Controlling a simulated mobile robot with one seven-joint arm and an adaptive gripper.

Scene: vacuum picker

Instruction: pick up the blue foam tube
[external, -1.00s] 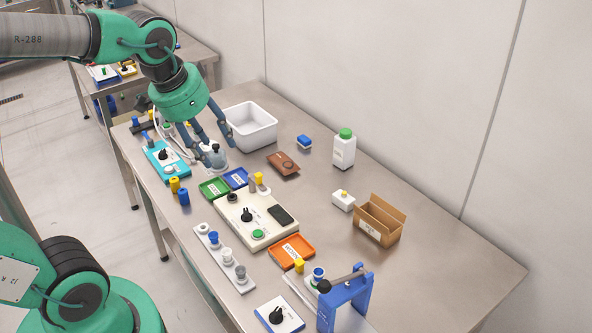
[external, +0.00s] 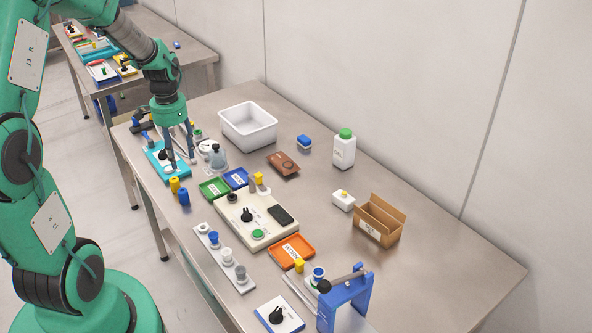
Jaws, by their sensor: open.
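A short blue cylinder (external: 183,197) stands near the table's left edge, beside a yellow one (external: 175,185); it looks like the blue foam tube, but its material is too small to tell. My gripper (external: 182,166) is open and points down at the right side of the teal board (external: 157,172). It is behind the blue cylinder and apart from it. Nothing shows between the fingers. My fingers partly cover the board and the black knob (external: 162,155) on it.
A grey device (external: 216,158) stands just right of my gripper, with a white bin (external: 249,125) behind it. Green (external: 214,188) and blue trays (external: 235,178) and a cream control box (external: 256,218) lie in front.

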